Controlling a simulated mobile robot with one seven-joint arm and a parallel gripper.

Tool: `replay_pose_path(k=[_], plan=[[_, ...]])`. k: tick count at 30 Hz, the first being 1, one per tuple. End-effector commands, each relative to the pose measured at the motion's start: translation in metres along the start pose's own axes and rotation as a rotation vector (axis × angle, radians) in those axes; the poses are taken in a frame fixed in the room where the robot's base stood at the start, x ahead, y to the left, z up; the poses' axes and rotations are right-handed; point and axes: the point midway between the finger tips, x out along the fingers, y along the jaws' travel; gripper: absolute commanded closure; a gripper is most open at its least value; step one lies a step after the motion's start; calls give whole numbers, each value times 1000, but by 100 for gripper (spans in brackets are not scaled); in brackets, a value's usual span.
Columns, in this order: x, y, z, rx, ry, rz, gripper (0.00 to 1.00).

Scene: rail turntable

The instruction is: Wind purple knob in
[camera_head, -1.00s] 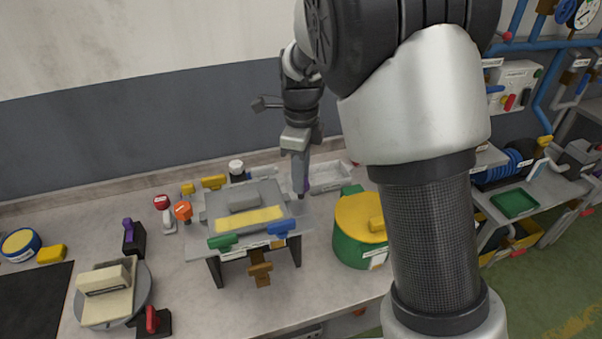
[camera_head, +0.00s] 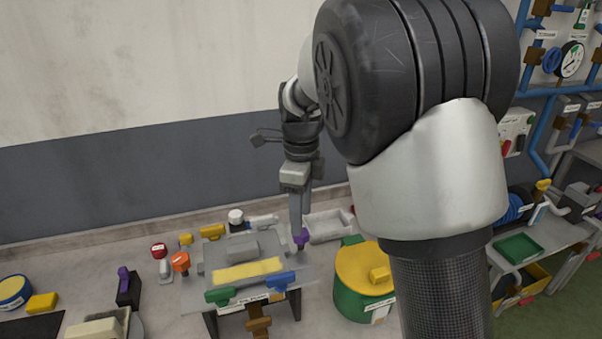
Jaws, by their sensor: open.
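The purple knob (camera_head: 301,238) stands at the right end of the grey turntable fixture (camera_head: 206,290) on the bench. My gripper (camera_head: 297,226) points down, with its fingertips just above the knob and slightly to its left in the picture. The gripper is open. I see its fingers nearly edge-on, so the gap between them hardly shows. I cannot tell whether a fingertip touches the knob. Nothing shows held in the gripper.
A blue handle (camera_head: 281,281) and a green handle (camera_head: 219,296) sit on the fixture's front edge. A green pot with a yellow lid (camera_head: 358,262) stands close on the right, a pale tray (camera_head: 328,227) behind. An orange knob (camera_head: 180,261) and another purple-topped part (camera_head: 123,274) stand left.

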Motion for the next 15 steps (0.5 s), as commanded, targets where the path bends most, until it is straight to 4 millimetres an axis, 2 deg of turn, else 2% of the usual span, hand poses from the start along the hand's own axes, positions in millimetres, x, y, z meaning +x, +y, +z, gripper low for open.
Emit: replay_pose_path(k=[1, 9, 15], plan=[[-14, -1, 1, -1, -4, -6, 53], [-81, -1, 0, -1, -4, -6, 53], [-118, -1, 0, 0, -2, -4, 53]])
